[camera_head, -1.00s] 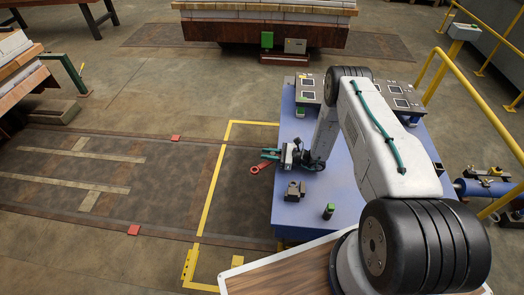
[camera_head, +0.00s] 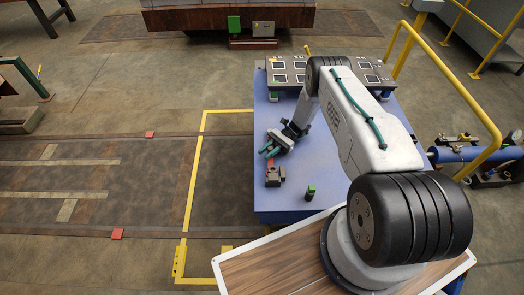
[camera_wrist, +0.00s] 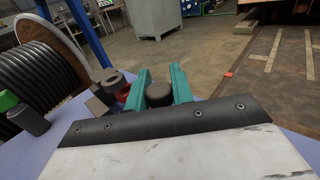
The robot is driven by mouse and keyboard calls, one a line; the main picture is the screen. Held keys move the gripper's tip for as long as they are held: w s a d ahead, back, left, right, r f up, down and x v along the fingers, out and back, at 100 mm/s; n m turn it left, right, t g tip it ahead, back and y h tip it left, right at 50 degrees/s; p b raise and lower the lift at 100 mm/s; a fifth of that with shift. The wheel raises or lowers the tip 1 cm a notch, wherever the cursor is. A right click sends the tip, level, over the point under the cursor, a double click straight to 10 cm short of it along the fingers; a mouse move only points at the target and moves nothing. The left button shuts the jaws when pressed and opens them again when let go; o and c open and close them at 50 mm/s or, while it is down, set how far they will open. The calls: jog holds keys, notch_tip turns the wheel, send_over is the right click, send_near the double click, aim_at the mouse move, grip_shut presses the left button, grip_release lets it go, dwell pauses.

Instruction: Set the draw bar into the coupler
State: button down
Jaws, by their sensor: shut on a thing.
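My gripper (camera_head: 268,150), with teal fingers, is over the left side of the blue table. The red draw bar (camera_head: 270,166) shows just below the fingers in the head view, close to the dark coupler block (camera_head: 274,178). In the wrist view the teal fingers (camera_wrist: 160,88) close around a dark round knob (camera_wrist: 159,95), which seems to be part of the draw bar. A red piece of the bar (camera_wrist: 123,95) shows left of the fingers, beside the coupler's grey ring and block (camera_wrist: 101,102). Whether the bar is inside the coupler or only beside it is hidden.
A green-topped dark cylinder (camera_head: 310,193) stands right of the coupler. Panels with square plates (camera_head: 287,70) line the table's back. The blue table (camera_head: 330,170) is clear around the cylinder. A yellow rail (camera_head: 462,100) stands to the right.

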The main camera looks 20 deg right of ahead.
jog(key=shift+d+n+g, duration=0.3)
jog(key=shift+d+g, duration=0.05)
jog(key=shift+g, duration=0.15)
jog(key=c, duration=1.2)
grip_release()
jog(key=shift+s+d, duration=0.1)
jog(key=shift+d, duration=0.05)
jog(key=v, duration=0.7)
jog(key=shift+d+r, duration=0.1)
jog(key=shift+d, duration=0.15)
